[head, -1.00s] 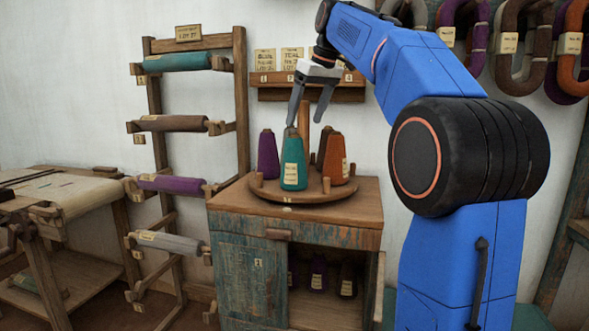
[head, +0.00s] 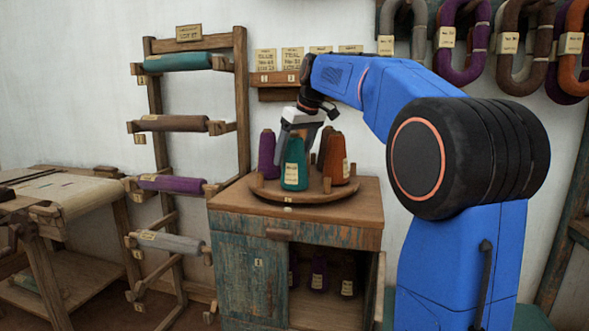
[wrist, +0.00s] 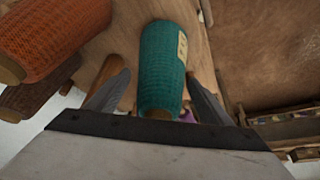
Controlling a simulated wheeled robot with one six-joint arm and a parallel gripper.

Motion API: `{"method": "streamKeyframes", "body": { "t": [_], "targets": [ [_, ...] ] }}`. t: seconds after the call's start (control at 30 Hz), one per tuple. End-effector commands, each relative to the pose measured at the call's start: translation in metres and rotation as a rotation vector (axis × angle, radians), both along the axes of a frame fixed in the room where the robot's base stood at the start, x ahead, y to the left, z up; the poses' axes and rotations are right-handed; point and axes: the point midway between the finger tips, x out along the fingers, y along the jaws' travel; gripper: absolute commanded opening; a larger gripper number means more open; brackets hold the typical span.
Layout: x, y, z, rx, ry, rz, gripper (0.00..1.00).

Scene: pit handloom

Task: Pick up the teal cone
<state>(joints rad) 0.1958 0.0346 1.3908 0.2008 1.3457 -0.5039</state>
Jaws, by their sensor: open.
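The teal cone (head: 294,164) stands upright near the front of the round wooden turntable (head: 305,194), with a pale label on its side. In the wrist view the teal cone (wrist: 161,68) lies between the two open fingers. My gripper (head: 292,146) is open and lowered over the top of the cone in the head view; it also shows in the wrist view (wrist: 163,90). I cannot tell whether either finger touches the cone.
A purple cone (head: 267,154) stands left of the teal one. An orange cone (head: 337,158) and a brown cone (head: 323,146) stand to the right; the orange cone (wrist: 55,35) is close in the wrist view. Wooden pegs ring the turntable. A rack with rolls (head: 172,124) stands left.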

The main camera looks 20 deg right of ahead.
Motion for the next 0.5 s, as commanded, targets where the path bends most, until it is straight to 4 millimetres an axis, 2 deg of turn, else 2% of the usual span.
{"method": "streamKeyframes", "body": {
  "t": [0.2,0.43,0.47,0.5],
  "targets": [
    [0.008,0.003,-0.018,0.000,0.000,0.000,0.74],
    [0.008,0.003,-0.019,0.000,0.000,0.000,0.74],
    [0.008,0.003,-0.019,0.000,0.000,0.000,0.72],
    [0.008,0.003,-0.019,0.000,0.000,0.000,0.62]
  ]
}}
